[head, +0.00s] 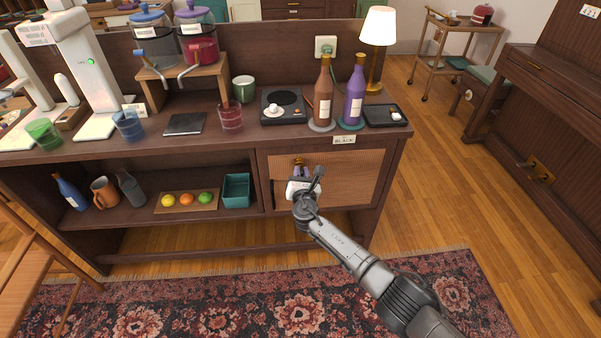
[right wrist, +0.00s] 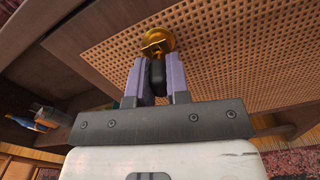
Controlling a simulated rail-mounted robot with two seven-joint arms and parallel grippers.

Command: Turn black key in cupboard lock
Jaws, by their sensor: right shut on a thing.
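The cupboard (head: 345,178) has a woven cane door under the right end of the sideboard, with a label reading "BLACK" (head: 344,140) above it. The brass lock (head: 299,161) is at the door's upper left. In the right wrist view the round brass lock (right wrist: 157,42) is just beyond my fingertips. My right gripper (head: 301,174) is in front of the lock, shut on the black key (right wrist: 157,73). The key's head is between the two purple fingers and its tip points at the lock; how deep it sits is hidden. My left gripper is not in view.
The sideboard top (head: 200,150) holds bottles, a hot plate (head: 284,107), a black tray (head: 384,115) and a lamp (head: 378,40). An open shelf left of the door holds a teal bin (head: 236,190) and fruit on a board.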

